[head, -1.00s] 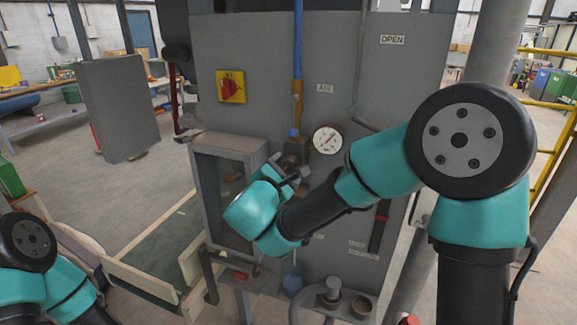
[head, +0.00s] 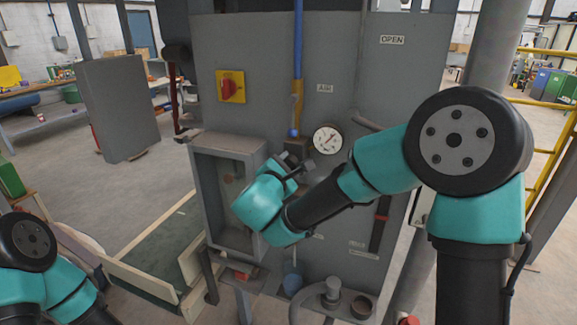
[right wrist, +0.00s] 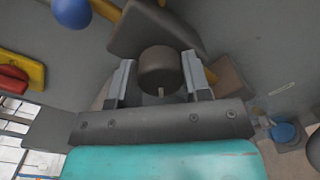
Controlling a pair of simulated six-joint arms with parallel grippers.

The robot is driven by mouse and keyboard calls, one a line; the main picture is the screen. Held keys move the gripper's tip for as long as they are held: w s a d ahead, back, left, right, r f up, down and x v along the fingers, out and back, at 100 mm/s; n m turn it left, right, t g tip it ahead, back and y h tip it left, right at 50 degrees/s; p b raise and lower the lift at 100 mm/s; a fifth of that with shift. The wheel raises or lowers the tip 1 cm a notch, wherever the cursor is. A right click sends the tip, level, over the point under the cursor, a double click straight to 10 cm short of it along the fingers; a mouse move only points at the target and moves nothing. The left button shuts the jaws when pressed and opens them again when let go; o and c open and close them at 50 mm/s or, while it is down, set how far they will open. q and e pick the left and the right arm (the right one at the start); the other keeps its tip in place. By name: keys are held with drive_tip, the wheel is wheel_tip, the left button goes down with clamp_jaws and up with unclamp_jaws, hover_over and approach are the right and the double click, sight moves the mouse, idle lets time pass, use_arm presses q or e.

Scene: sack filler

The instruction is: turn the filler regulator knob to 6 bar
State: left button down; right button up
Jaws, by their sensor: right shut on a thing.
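The regulator knob (right wrist: 160,68) is a dark brown cylinder in the right wrist view. It sits between the two grey fingers of my right gripper (right wrist: 160,82), which is shut on it. In the head view my right gripper (head: 291,167) is at the regulator (head: 297,147) on the grey panel, and its wrist hides the knob. The round white pressure gauge (head: 327,139) is just right of the regulator. Its dark needle points to the upper right, but its numbers are too small to read. My left gripper is out of view.
A blue ball handle (head: 293,132) stands just above the regulator, below a blue pipe. An open-fronted grey box (head: 230,141) is close on the left. A red switch on a yellow plate (head: 231,86) is higher up. A curved pipe (head: 322,291) and blue cup (head: 292,283) are below.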

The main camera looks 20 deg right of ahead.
drive_tip(key=shift+c, duration=0.6)
drive_tip(key=shift+n, duration=1.8)
drive_tip(key=o, duration=0.9)
drive_tip(key=shift+o, duration=0.2)
drive_tip(key=v, duration=1.7)
drive_tip(key=shift+s+f, duration=0.2)
